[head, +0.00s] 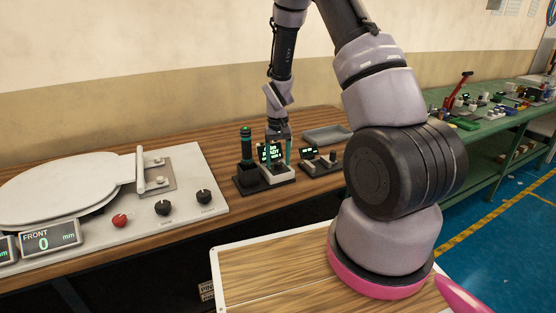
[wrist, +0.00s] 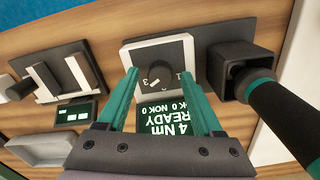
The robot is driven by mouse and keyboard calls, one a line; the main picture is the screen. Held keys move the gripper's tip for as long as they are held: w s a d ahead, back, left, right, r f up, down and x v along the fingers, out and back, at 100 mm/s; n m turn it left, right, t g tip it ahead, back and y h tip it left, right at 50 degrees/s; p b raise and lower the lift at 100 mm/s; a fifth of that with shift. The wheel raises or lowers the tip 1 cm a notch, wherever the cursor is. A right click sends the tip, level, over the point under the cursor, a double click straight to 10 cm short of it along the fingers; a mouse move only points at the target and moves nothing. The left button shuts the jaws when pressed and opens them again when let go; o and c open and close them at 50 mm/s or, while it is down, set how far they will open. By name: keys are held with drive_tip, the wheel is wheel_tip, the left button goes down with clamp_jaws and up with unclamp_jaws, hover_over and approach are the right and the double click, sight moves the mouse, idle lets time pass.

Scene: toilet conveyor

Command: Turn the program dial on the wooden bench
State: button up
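The controller's screen (wrist: 167,118) shows 4 Nm, READY, OK 0, NOK 0, upside down in the wrist view. My gripper (wrist: 160,73) has two teal fingers, spread with one on each side of the dial and a gap at each side. The fingertips look close to the box face; I cannot tell their exact height. In the head view my gripper (head: 279,152) points down over the controller (head: 277,174) on the wooden bench (head: 238,208), and the dial is hidden.
A dark screwdriver with a teal band (head: 246,147) stands in a holder left of the controller. A smaller device with a display (head: 320,163) and a grey tray (head: 326,134) are to the right. A white toilet-seat fixture with knobs (head: 204,196) fills the bench's left.

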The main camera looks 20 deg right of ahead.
wheel_tip(320, 180, up, 11)
idle(0.6)
drive_tip(key=shift+f, duration=0.1)
wheel_tip(320, 180, up, 18)
drive_tip(key=m+t+y, duration=0.1)
drive_tip(key=t, duration=0.2)
hover_over(278, 162)
drive_tip(key=s, duration=0.8)
drive_tip(key=s+r+m+t, duration=0.1)
drive_tip(key=s+r+t, duration=0.1)
drive_tip(key=s+r, duration=0.3)
drive_tip(key=s+r+t+y, duration=0.1)
drive_tip(key=s+r, duration=0.4)
drive_tip(key=s, duration=0.6)
drive_tip(key=shift+s+a+r+m+t, duration=0.15)
drive_tip(key=shift+a+m+t, duration=0.25)
drive_tip(key=shift+t, duration=0.2)
